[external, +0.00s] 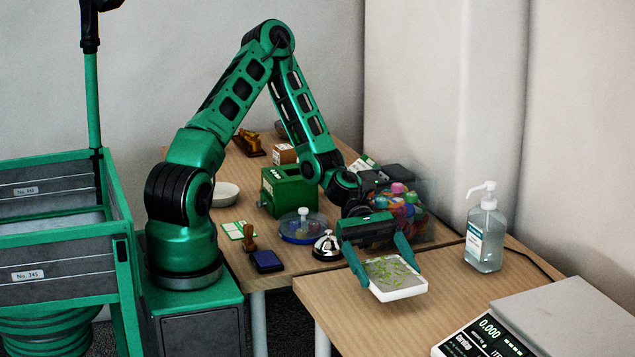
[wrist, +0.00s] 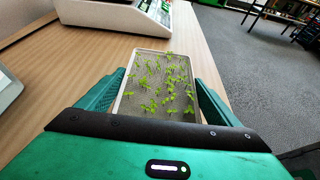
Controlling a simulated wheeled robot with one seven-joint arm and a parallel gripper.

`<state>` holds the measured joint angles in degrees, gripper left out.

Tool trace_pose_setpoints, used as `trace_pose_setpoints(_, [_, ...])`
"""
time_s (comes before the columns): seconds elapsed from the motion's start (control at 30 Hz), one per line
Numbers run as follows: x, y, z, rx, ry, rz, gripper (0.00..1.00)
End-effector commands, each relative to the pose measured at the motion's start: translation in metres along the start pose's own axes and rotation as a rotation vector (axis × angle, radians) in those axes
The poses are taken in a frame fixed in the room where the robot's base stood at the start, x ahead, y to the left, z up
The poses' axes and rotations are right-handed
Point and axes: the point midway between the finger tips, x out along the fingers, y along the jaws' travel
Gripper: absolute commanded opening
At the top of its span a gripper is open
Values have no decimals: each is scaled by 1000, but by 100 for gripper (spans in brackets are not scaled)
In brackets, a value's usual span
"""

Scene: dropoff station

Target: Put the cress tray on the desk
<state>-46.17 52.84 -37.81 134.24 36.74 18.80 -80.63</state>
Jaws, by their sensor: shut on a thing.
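The cress tray (external: 399,291) is a shallow white tray with green sprouts on a grey bed. My gripper (external: 386,266) is shut on it, with one finger along each side. In the wrist view the cress tray (wrist: 158,55) sits between the green fingers of my gripper (wrist: 160,92). In the external view it shows over the near part of the wooden desk (external: 330,302), close to the front edge. I cannot tell whether its underside touches the desk top.
A scale (external: 565,315) stands at the right front and a sanitizer bottle (external: 486,238) behind it. Behind my gripper are a call bell (external: 327,247), a clear container of colourful things (external: 412,212), a blue round dish (external: 302,228) and a green box (external: 287,190). Bare desk lies around the tray.

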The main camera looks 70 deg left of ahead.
Motion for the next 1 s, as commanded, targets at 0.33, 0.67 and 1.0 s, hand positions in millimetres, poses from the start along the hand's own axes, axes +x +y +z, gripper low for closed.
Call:
trace_pose_setpoints(0.33, [15, 0, -34, -3, -2, 0, 60])
trace_pose_setpoints(0.67, [16, 0, -38, -1, 0, 0, 60])
trace_pose_setpoints(1.0, [16, 0, -39, -1, 0, 0, 100])
